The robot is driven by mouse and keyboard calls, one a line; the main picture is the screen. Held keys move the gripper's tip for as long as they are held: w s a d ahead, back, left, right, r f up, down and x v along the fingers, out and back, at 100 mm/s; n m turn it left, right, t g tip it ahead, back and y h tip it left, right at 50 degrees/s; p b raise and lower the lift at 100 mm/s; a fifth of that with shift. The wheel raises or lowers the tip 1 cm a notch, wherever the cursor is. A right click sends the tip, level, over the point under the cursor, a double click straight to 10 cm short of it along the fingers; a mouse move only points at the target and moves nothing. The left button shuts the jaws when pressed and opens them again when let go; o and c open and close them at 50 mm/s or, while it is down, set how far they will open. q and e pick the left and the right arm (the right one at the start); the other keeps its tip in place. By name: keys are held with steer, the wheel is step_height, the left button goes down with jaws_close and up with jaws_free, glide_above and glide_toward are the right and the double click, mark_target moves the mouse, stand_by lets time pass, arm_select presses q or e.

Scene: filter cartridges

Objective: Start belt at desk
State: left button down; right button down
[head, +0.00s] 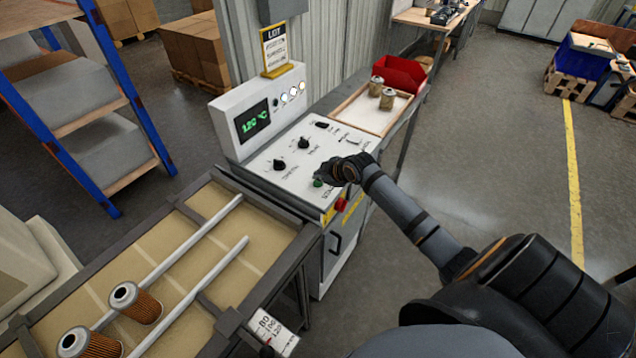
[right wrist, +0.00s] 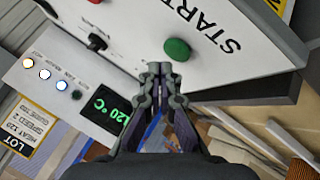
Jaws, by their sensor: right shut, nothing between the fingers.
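The control desk (head: 262,172) has a white sloped panel with black knobs, a display (head: 253,120) reading 120 °C and small lit lamps (head: 292,92). A green button (head: 318,183) sits near the panel's front edge; in the right wrist view the green button (right wrist: 177,49) is beside the word START. My right gripper (head: 322,172) is over the panel by this button, shut and empty. In the right wrist view its closed tips (right wrist: 160,68) are just short of the button in the picture; contact cannot be told. The belt (head: 205,262) carries two orange-brown cartridges (head: 136,304). My left gripper is not in view.
A red button (head: 340,204) sits on the desk's front, close to my right gripper. A yellow LOT card (head: 274,50) stands on the desk. Behind are a tray (head: 350,118) with two cans and a red bin (head: 402,74). A blue rack (head: 75,100) stands left.

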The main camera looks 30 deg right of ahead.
steer(key=shift+f, duration=0.15)
steer(key=shift+f, duration=0.3)
